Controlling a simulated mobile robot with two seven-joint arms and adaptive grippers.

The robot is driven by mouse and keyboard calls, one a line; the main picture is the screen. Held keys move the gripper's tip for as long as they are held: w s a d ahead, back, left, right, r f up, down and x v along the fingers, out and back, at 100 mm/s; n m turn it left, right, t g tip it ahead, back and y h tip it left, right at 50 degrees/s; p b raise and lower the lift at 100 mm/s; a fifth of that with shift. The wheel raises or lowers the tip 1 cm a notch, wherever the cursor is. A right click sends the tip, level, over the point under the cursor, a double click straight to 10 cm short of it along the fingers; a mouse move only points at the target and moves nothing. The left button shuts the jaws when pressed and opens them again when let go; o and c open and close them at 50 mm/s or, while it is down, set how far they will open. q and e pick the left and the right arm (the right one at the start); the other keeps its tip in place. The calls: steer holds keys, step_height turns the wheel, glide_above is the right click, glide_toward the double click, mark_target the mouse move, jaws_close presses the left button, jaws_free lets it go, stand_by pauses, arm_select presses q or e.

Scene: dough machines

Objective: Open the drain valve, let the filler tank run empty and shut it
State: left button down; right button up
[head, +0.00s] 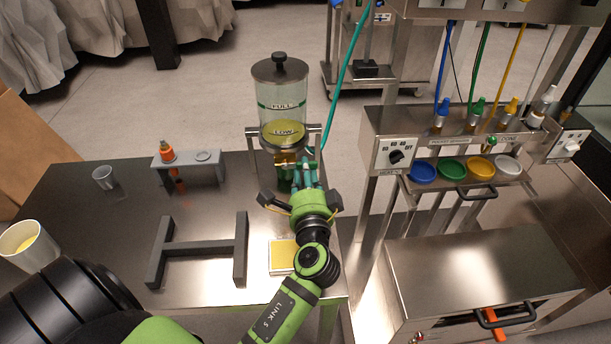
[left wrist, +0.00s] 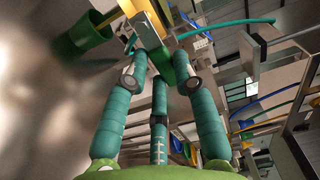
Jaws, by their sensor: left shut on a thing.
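The filler tank (head: 281,98) is a clear cylinder with a dark lid, standing in a metal frame at the table's far right corner. Yellow liquid (head: 284,132) shows near its LOW mark, well below FULL. My left gripper (head: 305,178) is just below the tank, its teal fingers shut. In the left wrist view the fingers close on a dark green piece (left wrist: 181,66), which seems to be the drain valve's handle; the fingers hide most of it. A green container (left wrist: 88,36) shows beside the fingers there. My right gripper is not in view.
On the table are a grey H-shaped stand (head: 200,247), a metal rack (head: 205,172) with an orange bottle (head: 167,152), a grey cup (head: 104,178), a pale tub (head: 28,246) and a yellow pad (head: 283,257). A steel machine with coloured caps (head: 452,170) stands right.

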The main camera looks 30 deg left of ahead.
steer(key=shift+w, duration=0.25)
arm_select(q)
steer(key=shift+r, duration=0.1)
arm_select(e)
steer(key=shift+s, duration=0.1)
arm_select(q)
steer(key=c, duration=1)
jaws_free()
steer(key=v, duration=0.7)
steer(key=shift+s+d, duration=0.2)
steer(key=shift+s, duration=0.05)
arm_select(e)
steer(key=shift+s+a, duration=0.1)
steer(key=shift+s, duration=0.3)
